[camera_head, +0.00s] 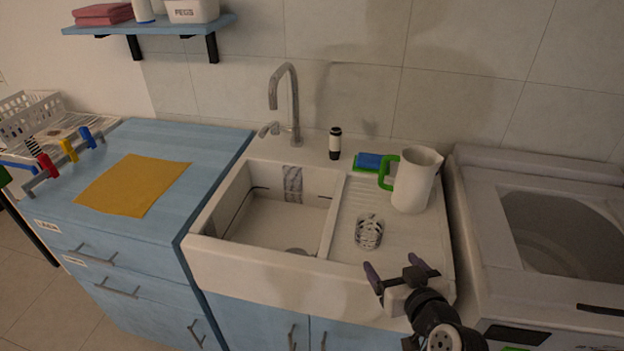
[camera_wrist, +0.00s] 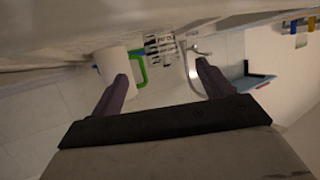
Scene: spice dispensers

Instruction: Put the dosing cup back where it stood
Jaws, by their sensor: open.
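A small pale cup with dark markings (camera_head: 369,231), which looks like the dosing cup, stands on the ribbed drainboard (camera_head: 350,200) right of the sink basin. In the wrist view the cup (camera_wrist: 160,46) shows beyond and between my fingers. My gripper (camera_head: 396,272) is open and empty near the front edge of the drainboard, in front of the cup and to its right, apart from it. Both fingers of my gripper (camera_wrist: 160,85) show spread wide in the wrist view.
A white pitcher with a green handle (camera_head: 412,180) stands behind the cup to the right. A blue and green sponge (camera_head: 369,161), a dark-and-white bottle (camera_head: 335,144) and the faucet (camera_head: 293,105) are at the back. A yellow cloth (camera_head: 133,184) lies on the blue counter (camera_head: 200,150).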

